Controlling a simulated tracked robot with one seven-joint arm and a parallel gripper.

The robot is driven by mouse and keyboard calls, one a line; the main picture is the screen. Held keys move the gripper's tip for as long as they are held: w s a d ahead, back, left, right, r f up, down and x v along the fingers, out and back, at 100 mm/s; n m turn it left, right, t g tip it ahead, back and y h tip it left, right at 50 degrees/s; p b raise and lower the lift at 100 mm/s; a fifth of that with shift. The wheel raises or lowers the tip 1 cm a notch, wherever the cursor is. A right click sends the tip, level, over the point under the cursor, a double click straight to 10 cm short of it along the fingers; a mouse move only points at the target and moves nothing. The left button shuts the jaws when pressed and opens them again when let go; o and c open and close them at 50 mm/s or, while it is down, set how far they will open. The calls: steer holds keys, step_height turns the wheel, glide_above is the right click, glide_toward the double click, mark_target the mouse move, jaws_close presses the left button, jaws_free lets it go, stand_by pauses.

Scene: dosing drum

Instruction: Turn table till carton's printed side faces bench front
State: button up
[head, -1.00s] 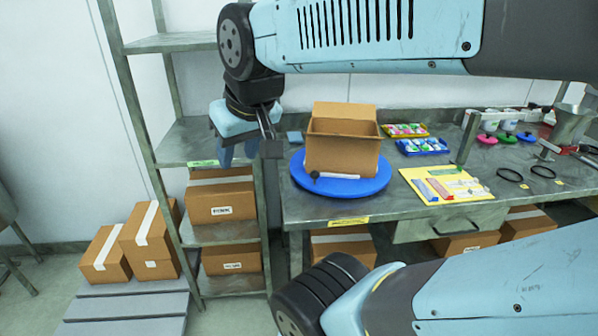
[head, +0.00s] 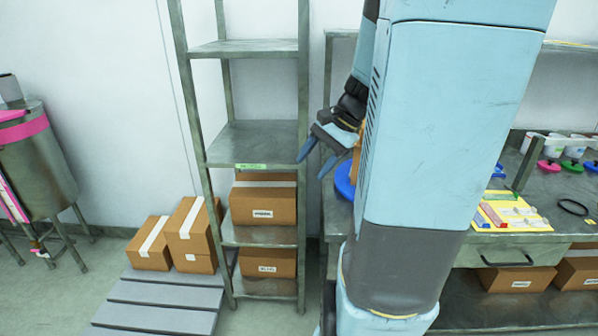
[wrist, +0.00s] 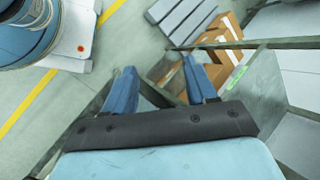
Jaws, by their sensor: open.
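The blue turntable (head: 345,180) shows only as a sliver at its left edge in the head view. My own arm hides most of it. The carton on it shows only as a thin brown strip (head: 357,160) beside my arm, so its printed side cannot be made out. My gripper (head: 315,160) is open and empty to the left of the turntable, at the bench's left end beside the shelf rack. In the wrist view my gripper's two blue fingers (wrist: 162,88) are spread apart with nothing between them. Neither carton nor turntable shows there.
A metal shelf rack (head: 252,140) with boxes stands left of the bench (head: 480,244). Cartons (head: 150,245) sit on a grey pallet (head: 160,302) on the floor. A steel drum (head: 40,165) stands far left. A yellow mat (head: 540,222) lies on the bench at right.

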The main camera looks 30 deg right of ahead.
steer(key=s+d+f+m+t, duration=0.1)
steer(key=d+f+m+t, duration=0.2)
steer(key=d, duration=0.6)
steer(key=s+d+f+m+t, duration=0.1)
steer(key=d+f+m+t, duration=0.2)
steer(key=d+f+m, duration=0.4)
steer(key=d+f+m+t, duration=0.3)
steer(key=d+f+m, duration=0.2)
steer(key=d, duration=0.7)
steer(key=shift+s+d+m, duration=0.4)
steer(key=shift+m, duration=0.1)
steer(key=x, duration=1.3)
steer(key=shift+w+a+r, duration=0.1)
steer(key=shift+w+a, duration=0.15)
steer(key=shift+w, duration=0.1)
jaws_close()
